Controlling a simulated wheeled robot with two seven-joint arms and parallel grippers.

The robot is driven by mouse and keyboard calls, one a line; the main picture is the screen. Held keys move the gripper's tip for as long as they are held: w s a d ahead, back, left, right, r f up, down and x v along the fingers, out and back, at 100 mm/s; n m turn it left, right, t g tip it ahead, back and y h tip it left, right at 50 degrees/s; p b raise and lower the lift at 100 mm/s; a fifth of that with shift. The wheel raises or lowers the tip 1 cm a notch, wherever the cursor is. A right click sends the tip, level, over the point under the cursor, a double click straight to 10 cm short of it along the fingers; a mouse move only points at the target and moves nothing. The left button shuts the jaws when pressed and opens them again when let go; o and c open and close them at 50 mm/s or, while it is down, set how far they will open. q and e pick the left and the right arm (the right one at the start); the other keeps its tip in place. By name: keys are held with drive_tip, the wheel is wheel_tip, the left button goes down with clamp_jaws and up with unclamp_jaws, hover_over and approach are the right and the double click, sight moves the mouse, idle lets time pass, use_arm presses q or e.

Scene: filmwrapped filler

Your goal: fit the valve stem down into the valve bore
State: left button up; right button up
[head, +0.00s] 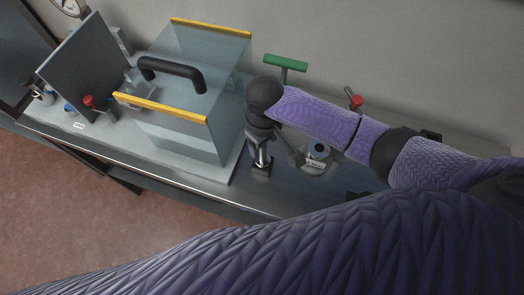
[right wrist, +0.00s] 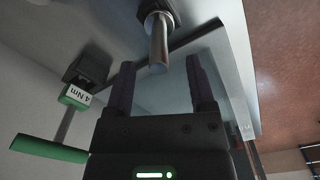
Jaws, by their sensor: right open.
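A metal rod, which looks like the valve stem (right wrist: 159,42), stands in a dark hex-shaped base (right wrist: 160,9) in the right wrist view. It also shows in the head view (head: 262,153), upright on the bench beneath my right gripper (head: 259,132). The right gripper's fingers (right wrist: 160,63) are open, one on each side of the rod's free end, with visible gaps. A round grey fitting with a dark blue centre (head: 318,150) and a label sits just right of the gripper. It may be the valve body; I cannot make out its bore. My left gripper is not in view.
A clear box (head: 187,125) with yellow edges and a black handle stands close left of the gripper. A green T-handle tool (head: 286,63), labelled 4 Nm, stands behind. Red-knobbed parts (head: 354,101) and a dark panel (head: 84,66) are farther off. The bench's front edge is near.

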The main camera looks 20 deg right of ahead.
sight(263, 152)
drive_tip(key=f+b, duration=0.1)
drive_tip(key=f, duration=0.4)
drive_tip(key=shift+w+f, duration=0.2)
drive_tip(key=shift+s+f, duration=0.1)
drive_tip(key=shift+f, duration=0.1)
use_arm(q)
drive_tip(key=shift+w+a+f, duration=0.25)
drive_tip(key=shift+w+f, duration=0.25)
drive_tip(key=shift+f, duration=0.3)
use_arm(e)
drive_tip(key=shift+c, duration=0.9)
clamp_jaws()
drive_tip(key=shift+r, duration=0.1)
